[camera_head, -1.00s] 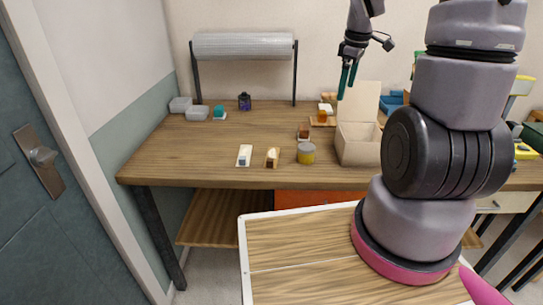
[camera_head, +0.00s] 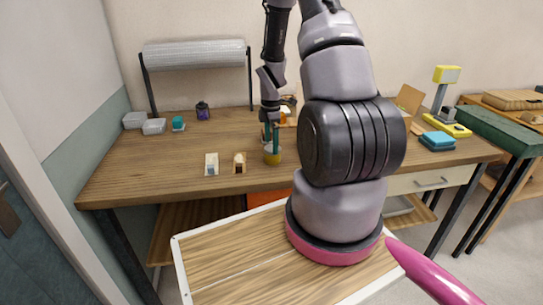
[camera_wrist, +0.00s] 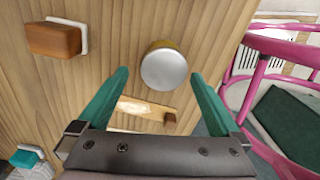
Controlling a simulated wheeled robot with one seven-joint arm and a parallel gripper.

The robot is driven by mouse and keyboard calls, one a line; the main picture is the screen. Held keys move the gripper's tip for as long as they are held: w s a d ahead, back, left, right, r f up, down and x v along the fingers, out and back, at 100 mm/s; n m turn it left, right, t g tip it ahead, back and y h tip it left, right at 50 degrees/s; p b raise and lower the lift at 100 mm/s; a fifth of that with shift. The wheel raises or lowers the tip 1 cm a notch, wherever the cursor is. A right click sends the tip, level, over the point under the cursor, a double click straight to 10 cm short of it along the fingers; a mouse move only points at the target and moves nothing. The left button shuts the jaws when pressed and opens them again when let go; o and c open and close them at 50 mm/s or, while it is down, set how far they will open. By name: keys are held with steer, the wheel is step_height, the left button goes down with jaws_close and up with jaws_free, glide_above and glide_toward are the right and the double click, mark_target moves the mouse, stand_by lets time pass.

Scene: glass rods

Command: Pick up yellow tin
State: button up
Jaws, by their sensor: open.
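The yellow tin (camera_head: 272,157) stands upright on the wooden table near its front edge. In the wrist view its round silver lid (camera_wrist: 165,69) lies ahead of and between my fingertips. My gripper (camera_head: 271,138) has teal fingers and points down at the tin from above. In the wrist view my gripper (camera_wrist: 160,76) is open, with one finger on each side of the tin and a gap at both sides. I cannot tell how far the fingertips are above the tabletop.
A cream-and-brown block (camera_head: 240,163) and a white block (camera_head: 211,165) lie left of the tin. In the wrist view a brown block on a white plate (camera_wrist: 55,39) sits to the left. My arm hides part of the table. The table's left front is clear.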

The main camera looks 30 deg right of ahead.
steer(key=f, duration=0.5)
steer(key=shift+s+d, duration=0.15)
steer(key=shift+s, duration=0.15)
steer(key=shift+r, duration=0.1)
steer(key=c, duration=1.4)
steer(key=shift+r, duration=0.1)
step_height(320, 180, up, 9)
steer(key=shift+f, duration=0.2)
steer(key=d+r, duration=0.1)
steer(key=r, duration=0.1)
steer(key=shift+d+r, duration=0.3)
steer(key=shift+d, duration=0.05)
steer(key=s+d+r, duration=0.1)
steer(key=d+r, duration=0.2)
steer(key=d, duration=1.5)
steer(key=shift+s+d+r, duration=0.2)
steer(key=shift+s, duration=0.05)
